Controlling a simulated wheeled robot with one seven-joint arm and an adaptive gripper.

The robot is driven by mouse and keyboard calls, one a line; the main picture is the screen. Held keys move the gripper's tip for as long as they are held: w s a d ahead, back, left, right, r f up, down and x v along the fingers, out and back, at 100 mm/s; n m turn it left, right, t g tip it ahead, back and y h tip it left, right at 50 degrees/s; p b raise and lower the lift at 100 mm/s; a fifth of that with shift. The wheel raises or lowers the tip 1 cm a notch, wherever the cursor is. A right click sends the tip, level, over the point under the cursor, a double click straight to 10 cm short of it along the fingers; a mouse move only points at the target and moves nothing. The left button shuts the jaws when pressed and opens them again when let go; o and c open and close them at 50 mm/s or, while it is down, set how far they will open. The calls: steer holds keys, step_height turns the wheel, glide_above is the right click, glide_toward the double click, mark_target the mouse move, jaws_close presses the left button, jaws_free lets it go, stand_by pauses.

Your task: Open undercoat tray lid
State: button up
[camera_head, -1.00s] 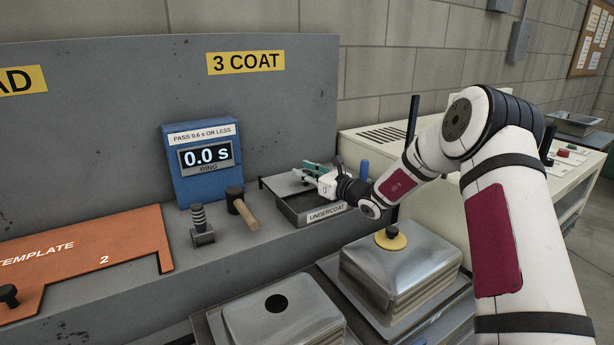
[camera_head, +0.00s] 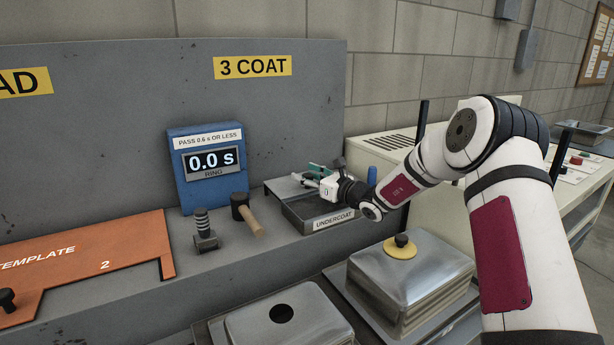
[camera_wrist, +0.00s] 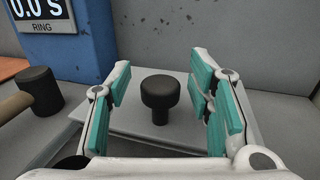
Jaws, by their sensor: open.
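The undercoat tray (camera_head: 334,220) sits on the grey bench, with an "UNDERCOAT" label on its front. Its front part looks dark and open in the head view. A flat grey lid (camera_head: 283,187) lies over its back part. In the wrist view the lid (camera_wrist: 135,120) shows with a black knob (camera_wrist: 160,93) standing up from it. My gripper (camera_head: 318,177) is over the tray. In the wrist view my gripper (camera_wrist: 161,68) is open, its green-padded fingers on either side of the knob with gaps on both sides. The knob is hidden in the head view.
A blue timer box (camera_head: 207,165) reading 0.0 s stands left of the tray. Metal covers (camera_head: 410,285) stand below in front.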

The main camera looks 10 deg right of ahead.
steer(key=v, duration=1.2)
steer(key=shift+a, duration=0.1)
steer(key=s+a+r+n+g, duration=0.1)
steer(key=a, duration=0.1)
steer(key=s+a+r+n+g+y, duration=0.1)
steer(key=a+n, duration=0.1)
steer(key=s+a+r+n+y, duration=0.1)
steer(key=s+a, duration=0.1)
steer(key=shift+a+r+n+g, duration=0.1)
steer(key=shift+r+n+g, duration=0.2)
steer(key=shift+g, duration=0.1)
steer(key=s+a+r+n+g+h+p, duration=0.15)
steer(key=s+a+n+g, duration=0.5)
steer(key=s, duration=0.65)
steer(key=s+a+r+n+g+h, duration=0.2)
steer(key=s+a+r+n+g, duration=0.15)
steer(key=s+n, duration=0.75)
steer(key=s+d+n+t+h, duration=0.1)
steer(key=s+d+n+h, duration=0.2)
steer(key=s+d, duration=0.3)
steer(key=s+d+n+t+h+p, duration=0.1)
steer(key=s+d+n+h, duration=0.3)
steer(key=s, duration=0.9)
steer(key=shift+s+d+h, duration=0.35)
steer(key=shift+d+h, duration=0.3)
steer(key=shift+d, duration=0.25)
